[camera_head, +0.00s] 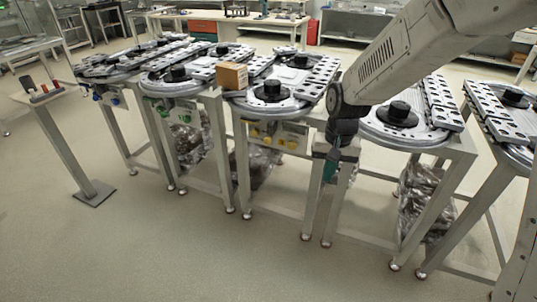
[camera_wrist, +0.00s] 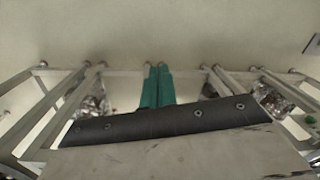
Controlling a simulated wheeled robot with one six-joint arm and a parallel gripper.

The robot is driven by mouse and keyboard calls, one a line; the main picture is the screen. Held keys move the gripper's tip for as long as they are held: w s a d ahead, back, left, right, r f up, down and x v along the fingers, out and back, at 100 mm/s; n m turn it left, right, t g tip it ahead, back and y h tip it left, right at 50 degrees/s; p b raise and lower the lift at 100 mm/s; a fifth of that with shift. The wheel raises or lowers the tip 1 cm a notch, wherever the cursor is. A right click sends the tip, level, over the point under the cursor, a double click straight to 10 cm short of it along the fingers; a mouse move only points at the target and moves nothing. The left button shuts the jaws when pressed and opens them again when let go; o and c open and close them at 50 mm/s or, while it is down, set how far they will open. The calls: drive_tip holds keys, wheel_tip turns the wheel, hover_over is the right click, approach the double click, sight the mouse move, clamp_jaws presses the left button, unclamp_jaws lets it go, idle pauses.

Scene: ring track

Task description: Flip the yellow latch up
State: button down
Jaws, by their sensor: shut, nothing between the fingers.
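Yellow parts (camera_head: 271,138) sit on a pale panel (camera_head: 290,130) on the front of the middle ring-track table; the yellow latch is among them, too small to tell whether it is up or down. My gripper (camera_head: 328,174) hangs pointing down to the right of that panel, apart from the yellow parts. Its teal fingers in the wrist view (camera_wrist: 158,68) are together and hold nothing. The wrist view looks down at the floor and table legs and shows no yellow part.
Similar panels with blue (camera_head: 114,101) and green (camera_head: 180,118) parts are on tables to the left. A small stand (camera_head: 45,94) is at far left. The front floor is clear.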

drive_tip(key=w+a+f+m+t+y, duration=0.1)
drive_tip(key=w+a+f+m+t, duration=0.35)
drive_tip(key=w+a+f, duration=0.65)
drive_tip(key=w+a+f+m+t, duration=0.35)
drive_tip(key=w+f+m, duration=0.2)
drive_tip(key=f, duration=1.05)
drive_tip(key=w+a+f+m+t+y, duration=0.1)
drive_tip(key=w+a+f+m+t, duration=0.4)
drive_tip(key=w+f, duration=0.65)
drive_tip(key=s+d+r+m+t+h, duration=0.2)
drive_tip(key=s+r+m+t+h, duration=0.3)
drive_tip(key=r+m+t, duration=0.4)
drive_tip(key=s+m+t, duration=0.1)
drive_tip(key=m+t, duration=0.3)
drive_tip(key=m, duration=0.4)
drive_tip(key=shift+s+d+r+t+h, duration=0.2)
drive_tip(key=shift+r+t+h, duration=0.1)
drive_tip(key=shift+r, duration=0.1)
